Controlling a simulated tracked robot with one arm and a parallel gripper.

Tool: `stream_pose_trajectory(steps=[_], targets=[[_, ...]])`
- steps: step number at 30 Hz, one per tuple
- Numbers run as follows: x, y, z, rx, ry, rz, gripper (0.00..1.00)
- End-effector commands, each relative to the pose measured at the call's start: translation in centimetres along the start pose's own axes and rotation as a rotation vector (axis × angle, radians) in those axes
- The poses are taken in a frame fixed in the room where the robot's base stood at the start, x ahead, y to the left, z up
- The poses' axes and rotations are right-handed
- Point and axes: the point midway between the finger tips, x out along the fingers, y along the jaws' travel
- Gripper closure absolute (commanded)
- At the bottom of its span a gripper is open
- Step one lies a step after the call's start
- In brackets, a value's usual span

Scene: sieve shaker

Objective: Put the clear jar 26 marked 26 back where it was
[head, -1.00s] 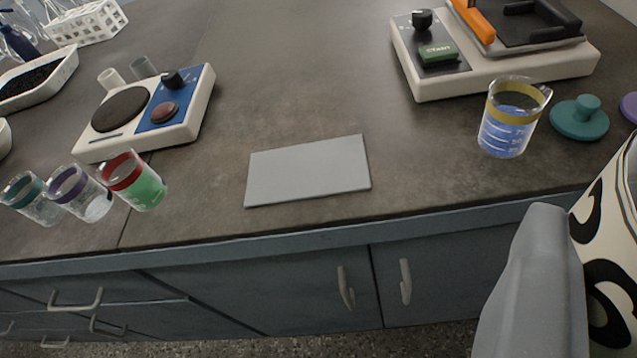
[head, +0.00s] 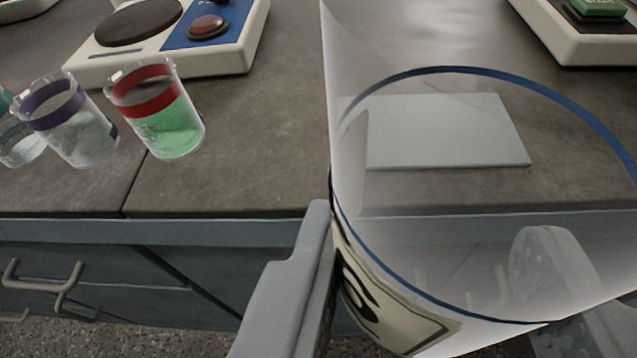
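The clear jar 26 (head: 385,310) fills the right half of the head view, very close to the camera. It is see-through, with a blue line around its rim and a cream label with black figures, of which only part shows. My gripper (head: 431,224) has one grey finger at the jar's left side and the other seen through the glass at its right. It is shut on the jar and holds it up in front of the bench edge. A pale grey flat pad (head: 450,132) lies on the bench and shows through the jar.
A red-banded beaker with green liquid (head: 165,125), a purple-banded beaker (head: 68,125) and a partly cut-off beaker (head: 20,150) stand at left near the bench edge. A hotplate (head: 235,55) stands behind them. A white device (head: 560,45) with a START button is at top right.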

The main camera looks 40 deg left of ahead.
Motion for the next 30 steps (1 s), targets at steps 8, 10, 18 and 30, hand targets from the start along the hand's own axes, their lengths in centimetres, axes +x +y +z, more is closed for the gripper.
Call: stream_pose_trajectory(steps=[8, 10, 18, 30], targets=[[0.9, -5.5, 2.8, -0.059, 0.008, -0.116, 0.87], [0.9, -6.1, 3.0, -0.067, 0.007, -0.129, 0.87], [1.2, -6.1, 2.4, -0.078, 0.004, -0.132, 0.87], [2.3, -5.1, 2.0, -0.077, 0.004, -0.128, 0.87]])
